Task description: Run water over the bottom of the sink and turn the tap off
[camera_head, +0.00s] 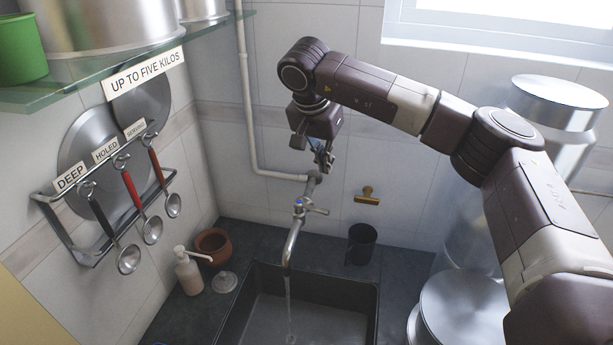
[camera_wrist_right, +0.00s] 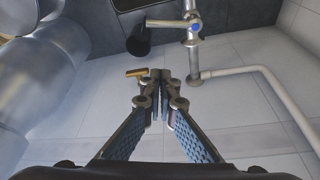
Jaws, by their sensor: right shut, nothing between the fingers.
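The chrome tap (camera_head: 293,240) stands out from a grey wall pipe above the dark sink (camera_head: 366,290). A thin stream of water (camera_head: 289,300) runs from its spout down to the sink's bottom. The tap's small lever handle (camera_head: 318,210) points right. My right gripper (camera_head: 324,162) is shut and empty, above the handle and close to the wall pipe, apart from the handle. In the right wrist view, the closed fingertips (camera_wrist_right: 160,76) are below and left of the tap (camera_wrist_right: 192,28), whose handle has a blue mark. My left gripper is not in view.
A black cup (camera_head: 361,244) stands behind the sink, below a brass wall fitting (camera_head: 367,196). A soap bottle (camera_head: 188,272), a clay pot (camera_head: 212,246) and a small metal lid (camera_head: 225,282) are left. Steel canisters (camera_head: 463,308) stand right; ladles (camera_head: 129,260) hang left.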

